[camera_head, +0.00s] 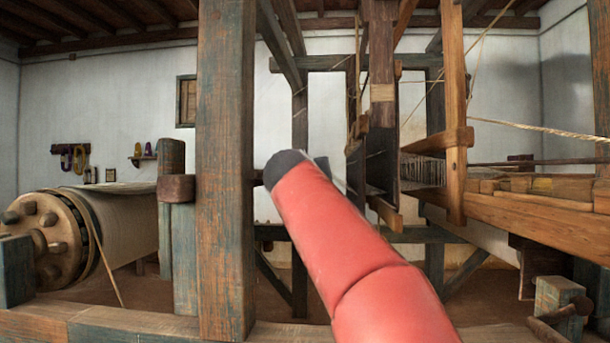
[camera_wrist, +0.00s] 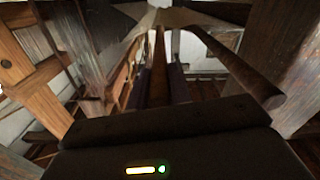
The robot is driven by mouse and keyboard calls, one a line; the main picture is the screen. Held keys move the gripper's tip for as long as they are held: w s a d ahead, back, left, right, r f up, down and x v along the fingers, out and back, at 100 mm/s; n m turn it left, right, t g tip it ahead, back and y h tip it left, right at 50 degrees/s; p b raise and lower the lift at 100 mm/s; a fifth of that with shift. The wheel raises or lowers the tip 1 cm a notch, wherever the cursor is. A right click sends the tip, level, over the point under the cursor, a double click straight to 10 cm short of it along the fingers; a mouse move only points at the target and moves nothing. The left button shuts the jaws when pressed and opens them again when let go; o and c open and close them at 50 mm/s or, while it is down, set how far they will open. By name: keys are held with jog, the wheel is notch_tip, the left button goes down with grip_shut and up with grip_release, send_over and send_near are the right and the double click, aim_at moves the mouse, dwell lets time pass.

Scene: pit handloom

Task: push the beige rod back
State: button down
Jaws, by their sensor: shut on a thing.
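In the wrist view, my gripper (camera_wrist: 160,88) has its two dark fingers on either side of a narrow brown rod (camera_wrist: 158,62) that runs away from the camera. The fingers are shut on this rod. It looks brown in the shade, and I cannot tell for sure that it is the beige rod. In the head view, my red arm reaches up into the middle and hides my gripper and what it holds. A thin beige stick (camera_head: 110,275) leans by the cloth roll at the left, apart from my arm.
A thick upright post (camera_head: 226,170) stands just left of my arm. The cloth roll (camera_head: 112,215) lies further left. The loom's hanging frame (camera_head: 455,110) and long side beam (camera_head: 540,222) are on the right. In the wrist view, a dark round bar (camera_wrist: 240,70) slants close on the right.

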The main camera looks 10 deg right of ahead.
jog(key=shift+w+a+r, duration=0.1)
jog(key=shift+w+a, duration=0.2)
jog(key=shift+a, duration=0.6)
jog(key=shift+w+a+f, duration=0.1)
jog(key=shift+w+a, duration=0.15)
jog(key=shift+a, duration=0.6)
jog(key=shift+w+a+r, duration=0.1)
jog(key=shift+w+a, duration=0.2)
jog(key=shift+a, duration=0.6)
jog(key=c, duration=1.3)
grip_release()
jog(key=shift+a, duration=0.1)
